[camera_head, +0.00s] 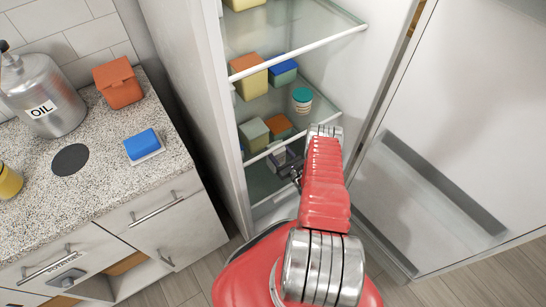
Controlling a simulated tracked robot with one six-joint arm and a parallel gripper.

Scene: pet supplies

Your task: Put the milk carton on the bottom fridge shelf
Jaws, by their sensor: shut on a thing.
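The fridge (203,90) stands open, with its door swung out to the right. My gripper (284,168) reaches into the lower part of the fridge, just below the front edge of the lower visible glass shelf (325,118). It is shut on a small greyish thing, seemingly the milk carton, which is mostly hidden by the jaws and shelf edge. No carton label is legible. The bottom fridge shelf (258,185) shows beneath and left of my gripper. I cannot tell whether the held thing touches it.
Above my gripper, the shelves hold a yellow-and-orange box (250,79), a blue-lidded box (283,74), a green-lidded tub (301,99), a green-topped box (254,133) and an orange box (278,125). The counter (100,185) stands left; the open door (460,130) stands right.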

